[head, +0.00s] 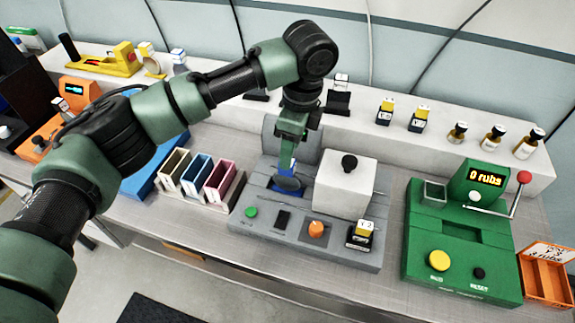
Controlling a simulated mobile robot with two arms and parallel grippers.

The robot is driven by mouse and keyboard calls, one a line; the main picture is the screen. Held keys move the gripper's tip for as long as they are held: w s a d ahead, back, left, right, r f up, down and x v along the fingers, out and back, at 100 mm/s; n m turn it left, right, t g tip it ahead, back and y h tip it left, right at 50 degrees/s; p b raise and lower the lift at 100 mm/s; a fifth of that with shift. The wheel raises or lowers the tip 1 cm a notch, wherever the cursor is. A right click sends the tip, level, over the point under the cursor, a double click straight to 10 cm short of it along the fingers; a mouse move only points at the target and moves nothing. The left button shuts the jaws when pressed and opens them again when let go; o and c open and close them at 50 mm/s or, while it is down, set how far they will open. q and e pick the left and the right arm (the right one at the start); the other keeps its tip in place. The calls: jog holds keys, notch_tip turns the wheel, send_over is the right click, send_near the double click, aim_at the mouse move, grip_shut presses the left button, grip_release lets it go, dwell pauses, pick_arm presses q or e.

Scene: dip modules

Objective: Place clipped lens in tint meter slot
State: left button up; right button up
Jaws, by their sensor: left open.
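The grey device (262,221) on the bench has a white block with a black knob (349,172) on top; it appears to be the tint meter. A small blue clip (292,167) with a dark blue round lens (288,184) is at the left of the white block. My left gripper (291,157) points down from above, directly over the clip, with its jaws open. The fingertips are small and close to the clip; I cannot tell whether they touch it. The slot is mostly hidden behind the lens and clip. My right gripper is out of view.
Bins in white, blue and red (207,178) stand left of the grey device. A green machine (461,240) with a lever and an orange crate (546,275) are at right. Bottles line the back shelf (455,146).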

pick_arm(q)
jog(key=shift+d+r+b, duration=0.15)
jog(key=shift+r+b, duration=0.05)
jog(key=shift+r, duration=0.95)
jog(key=shift+d+r+b, duration=0.1)
jog(key=shift+r+b, duration=0.05)
jog(key=shift+r, duration=1)
